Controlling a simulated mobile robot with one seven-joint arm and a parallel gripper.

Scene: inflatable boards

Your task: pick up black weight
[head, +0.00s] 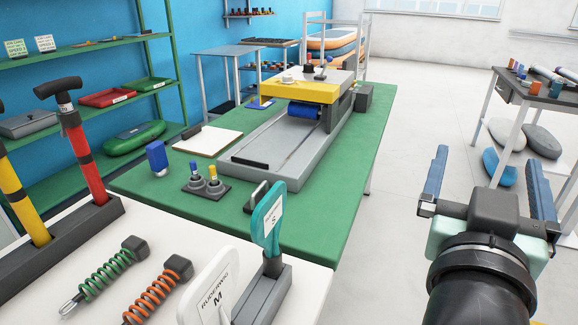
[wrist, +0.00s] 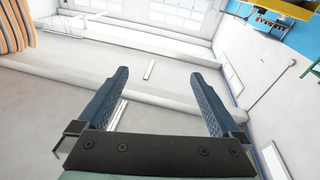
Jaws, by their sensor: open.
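My gripper (head: 486,155) is at the right of the head view, raised in front of the pale floor, to the right of the green table (head: 330,215). Its two blue fingers are wide apart with nothing between them; the wrist view also shows the open gripper (wrist: 159,74). No object is clearly marked as the black weight. Dark candidates on the green table are a dark grey box (head: 365,97) beside the machine's far right side and a small dark block (head: 258,196) near the front edge. My gripper is well apart from both.
A grey machine with a yellow top (head: 300,92) fills the table's middle. A blue block (head: 156,158), a clipboard (head: 208,140) and a small stand (head: 206,185) are left of it. A white counter (head: 165,250) with pumps and springs is nearest. Another table (head: 545,95) stands right.

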